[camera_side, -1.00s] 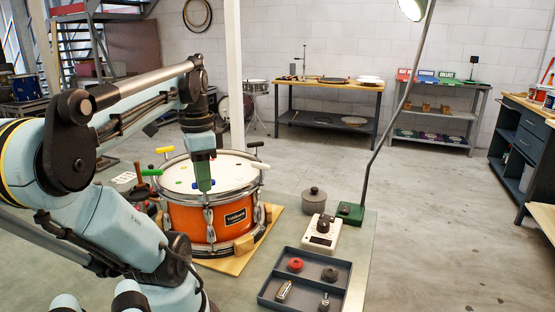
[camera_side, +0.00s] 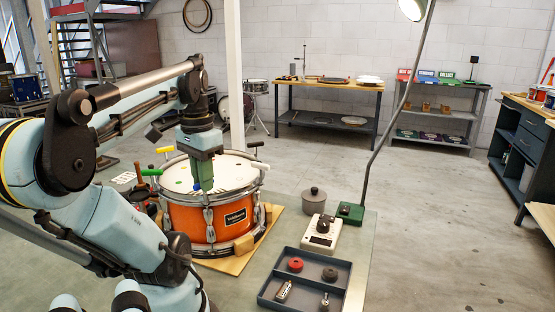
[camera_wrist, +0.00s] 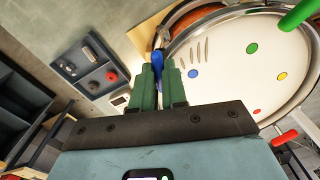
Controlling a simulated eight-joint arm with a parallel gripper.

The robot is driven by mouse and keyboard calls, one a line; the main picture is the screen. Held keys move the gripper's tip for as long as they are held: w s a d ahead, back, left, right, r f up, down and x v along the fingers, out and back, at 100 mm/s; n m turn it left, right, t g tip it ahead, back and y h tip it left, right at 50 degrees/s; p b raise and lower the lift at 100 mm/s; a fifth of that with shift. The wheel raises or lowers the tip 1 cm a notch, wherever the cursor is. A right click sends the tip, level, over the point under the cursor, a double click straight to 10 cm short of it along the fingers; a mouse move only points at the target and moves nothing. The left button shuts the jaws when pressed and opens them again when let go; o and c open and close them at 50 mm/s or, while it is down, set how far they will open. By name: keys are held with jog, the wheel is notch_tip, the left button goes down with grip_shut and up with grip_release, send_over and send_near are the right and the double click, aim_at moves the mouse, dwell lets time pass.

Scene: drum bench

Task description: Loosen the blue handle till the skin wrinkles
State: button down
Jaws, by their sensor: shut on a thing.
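The orange drum (camera_side: 233,222) stands on a wooden board, with its white skin (camera_wrist: 240,72) facing up. The blue handle (camera_wrist: 157,58) is at the drum's rim, on the near side in the side view, where its lower part (camera_side: 196,187) shows beneath my gripper (camera_side: 204,172). In the wrist view my gripper (camera_wrist: 159,76) has its green fingers shut on the blue handle. Several short slanted streaks like wrinkles (camera_wrist: 195,52) lie on the skin beside it. The handle's grip is partly hidden by the fingers.
Other handles stand around the rim: green (camera_side: 152,172), yellow (camera_side: 165,150) and white (camera_side: 260,165); a red one (camera_wrist: 286,137) shows in the wrist view. A grey tray (camera_side: 312,273), white device (camera_side: 322,238), lidded pot (camera_side: 314,198) and lamp (camera_side: 350,211) stand to the right.

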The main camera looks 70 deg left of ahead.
jog(key=c, duration=1.2)
grip_release()
jog(key=shift+o, duration=0.2)
notch_tip(320, 180, up, 12)
jog(key=shift+w, duration=0.1)
